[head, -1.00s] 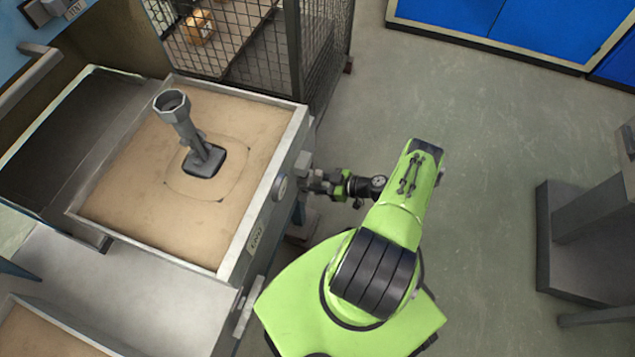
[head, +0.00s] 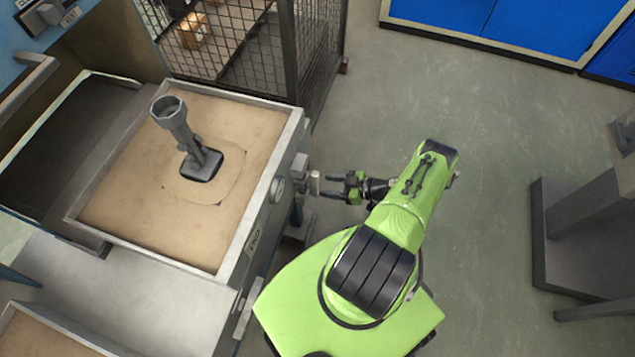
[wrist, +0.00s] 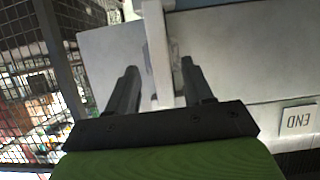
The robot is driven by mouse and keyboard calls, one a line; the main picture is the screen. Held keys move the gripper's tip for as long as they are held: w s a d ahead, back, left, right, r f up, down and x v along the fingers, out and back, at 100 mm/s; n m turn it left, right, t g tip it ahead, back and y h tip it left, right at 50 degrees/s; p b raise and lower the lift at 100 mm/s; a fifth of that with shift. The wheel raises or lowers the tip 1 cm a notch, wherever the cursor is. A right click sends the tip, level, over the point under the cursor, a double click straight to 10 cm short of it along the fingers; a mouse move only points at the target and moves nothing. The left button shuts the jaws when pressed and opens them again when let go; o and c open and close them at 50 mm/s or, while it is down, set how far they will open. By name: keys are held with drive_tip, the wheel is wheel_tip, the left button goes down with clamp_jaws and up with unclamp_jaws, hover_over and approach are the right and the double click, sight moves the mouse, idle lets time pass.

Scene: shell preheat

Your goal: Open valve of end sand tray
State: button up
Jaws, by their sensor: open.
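The end sand tray (head: 250,262) is a pale metal box of tan sand at the left. Its END plate (head: 254,238) also shows upside down in the wrist view (wrist: 298,120). The valve (head: 302,172) is a small grey fitting on the tray's right side. In the wrist view, a pale upright bar (wrist: 157,45), seemingly its handle, appears between my fingers; its exact setting is hard to tell. My gripper (head: 324,186) is open and empty, just right of the valve, fingers pointing at it. In the wrist view, my gripper (wrist: 159,68) shows both dark fingers apart.
A grey funnel-topped piece (head: 180,125) stands in the sand. A round gauge (head: 277,188) sits on the tray's side. A mesh cage (head: 312,60) stands behind. A grey bench (head: 580,240) is at the right, blue cabinets (head: 500,25) at the back. Floor between is clear.

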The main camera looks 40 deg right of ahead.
drive_tip(key=v, duration=1)
drive_tip(key=shift+p, duration=0.35)
drive_tip(key=shift+f, duration=0.1)
